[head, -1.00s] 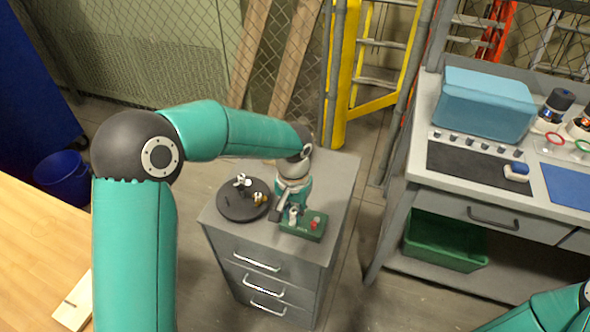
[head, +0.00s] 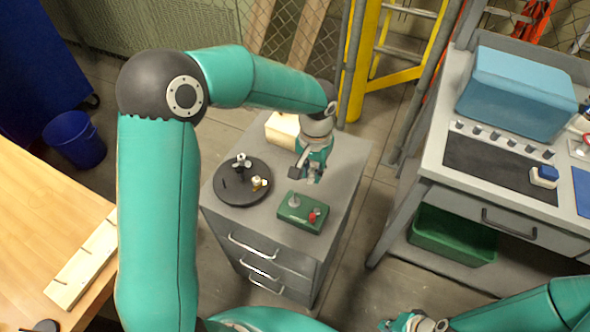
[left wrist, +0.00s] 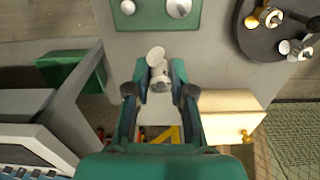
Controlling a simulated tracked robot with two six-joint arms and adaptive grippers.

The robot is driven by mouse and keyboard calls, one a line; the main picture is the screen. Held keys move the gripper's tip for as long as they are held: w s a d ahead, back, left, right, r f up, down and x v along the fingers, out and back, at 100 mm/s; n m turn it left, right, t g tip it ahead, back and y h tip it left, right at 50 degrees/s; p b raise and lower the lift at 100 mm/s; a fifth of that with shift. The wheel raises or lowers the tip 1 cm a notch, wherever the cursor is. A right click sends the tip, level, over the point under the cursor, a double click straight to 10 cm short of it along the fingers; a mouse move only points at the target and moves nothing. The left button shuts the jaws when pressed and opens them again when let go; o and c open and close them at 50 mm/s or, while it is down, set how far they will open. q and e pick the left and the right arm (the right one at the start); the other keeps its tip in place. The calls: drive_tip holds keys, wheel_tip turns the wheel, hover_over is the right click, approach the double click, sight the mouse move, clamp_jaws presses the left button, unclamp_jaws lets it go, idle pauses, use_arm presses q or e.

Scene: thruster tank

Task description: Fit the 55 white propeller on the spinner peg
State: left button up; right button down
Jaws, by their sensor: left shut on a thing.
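My left gripper (head: 313,176) is shut on a small whitish propeller, which shows between the fingertips in the left wrist view (left wrist: 158,68). I cannot read a number on it. The gripper points down behind the green spinner box (head: 303,212), apart from it. The box carries a grey round spinner (head: 294,201); its peg is too small to make out. The box also shows at the top of the left wrist view (left wrist: 155,14). My right gripper (head: 425,322) is at the bottom edge, partly cut off, and its jaws are unclear.
A black round tray (head: 227,190) left of the box holds a white-and-dark propeller (head: 241,163) and a brass one (head: 259,184). The box has a red knob (head: 314,215). A pale block (head: 283,130) stands at the cabinet's back. The cabinet top's right side is clear.

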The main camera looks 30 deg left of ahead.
use_arm(q)
drive_tip(key=shift+a, duration=0.1)
drive_tip(key=s+r+m, duration=0.1)
drive_tip(key=m, duration=0.5)
drive_tip(key=s+a+r+m, duration=0.1)
drive_tip(key=s+m, duration=0.1)
drive_tip(key=m, duration=0.5)
drive_tip(key=s+a+r+m, duration=0.1)
drive_tip(key=s+m, duration=0.1)
drive_tip(key=m, duration=0.5)
drive_tip(key=shift+r, duration=0.1)
drive_tip(key=shift+m, duration=0.3)
drive_tip(key=shift+f+b, duration=2)
drive_tip(key=shift+f, duration=0.35)
drive_tip(key=shift+f+b, duration=0.4)
drive_tip(key=shift+f, duration=0.05)
